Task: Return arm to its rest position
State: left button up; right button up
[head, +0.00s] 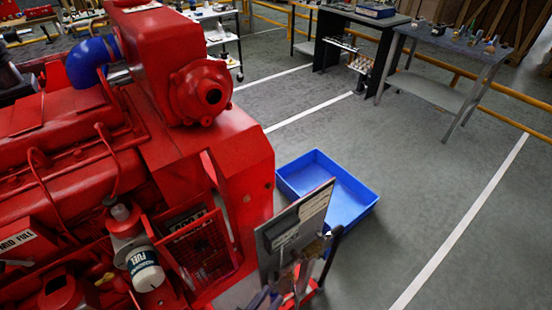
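The red diesel pumpset (75,165) fills the left side of the head view. Its red pump housing (200,92) with a round port stands at the top, next to a blue elbow pipe (88,60). A white fuel filter (145,270) hangs low on its near side. I cannot make out the fingers of my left gripper clearly against the crowded machine, so its opening and any contact are unclear. My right gripper does not show in this view.
A tool board (295,232) stands upright close to the pumpset's right end. An empty-looking blue tray (350,200) lies on the floor behind it. A grey workbench (448,50) with small items stands at the back right. The floor (440,185) on the right is clear.

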pick_arm(q)
jog(key=a+r+n+g+y+p, duration=0.1)
jog(key=a+n+g+y, duration=0.1)
jog(key=a+y, duration=0.5)
jog(key=s+a+r+n+g+y+p, duration=0.15)
jog(key=s+a+g+y, duration=0.35)
jog(key=s+a+g, duration=0.65)
notch_tip(320, 180, up, 36)
jog(key=a+t+p, duration=0.1)
jog(key=p, duration=3.6)
jog(key=shift+s+a+t, duration=0.25)
jog(key=shift+s+t, duration=0.1)
jog(key=shift+s, duration=0.1)
